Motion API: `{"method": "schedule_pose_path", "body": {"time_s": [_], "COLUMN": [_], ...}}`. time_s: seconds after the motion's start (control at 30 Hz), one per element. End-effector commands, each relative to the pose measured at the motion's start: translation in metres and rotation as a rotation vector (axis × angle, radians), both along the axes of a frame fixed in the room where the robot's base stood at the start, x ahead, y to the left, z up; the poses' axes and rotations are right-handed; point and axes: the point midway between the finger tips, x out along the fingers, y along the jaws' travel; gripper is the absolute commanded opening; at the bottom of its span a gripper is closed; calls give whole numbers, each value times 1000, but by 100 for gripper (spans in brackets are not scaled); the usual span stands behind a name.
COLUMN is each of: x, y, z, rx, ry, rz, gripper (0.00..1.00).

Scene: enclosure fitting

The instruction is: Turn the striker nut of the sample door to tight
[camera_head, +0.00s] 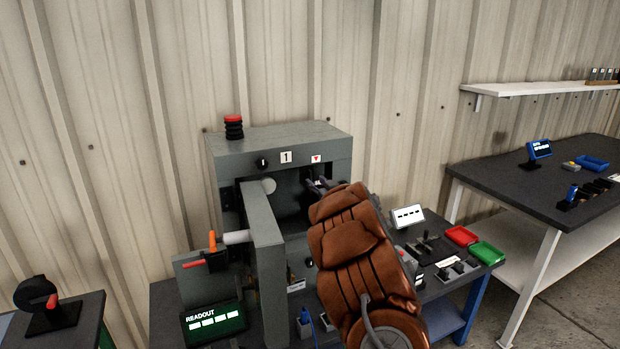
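The grey enclosure (240,160) stands on the dark bench, marked "1" on its front. Its sample door (266,255) appears to be the thick grey panel standing open toward me. My brown padded arm reaches into the right side of the opening. My gripper (318,184) shows as small dark parts at the arm's far end, near the right inner side of the enclosure. It is too small and too covered to tell open from shut. I cannot make out the striker nut; my arm covers much of that side.
An orange-and-red handle (212,244) and a readout screen (213,322) are left of the door. Right of my arm are switches (428,242), a small display (408,216), a red tray (461,236) and a green tray (487,254). Another table (490,178) stands at right.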

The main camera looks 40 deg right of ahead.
Motion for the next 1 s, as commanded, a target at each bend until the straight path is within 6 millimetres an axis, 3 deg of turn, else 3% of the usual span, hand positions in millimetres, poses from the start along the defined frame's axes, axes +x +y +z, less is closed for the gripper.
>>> {"method": "schedule_pose_path", "body": {"time_s": [0.5, 1.0], "x": [41, 46], "y": [-15, -17], "z": [2, 1], "rx": [-3, -1], "ry": [-1, 0], "rz": [0, -2], "gripper": [39, 37]}}
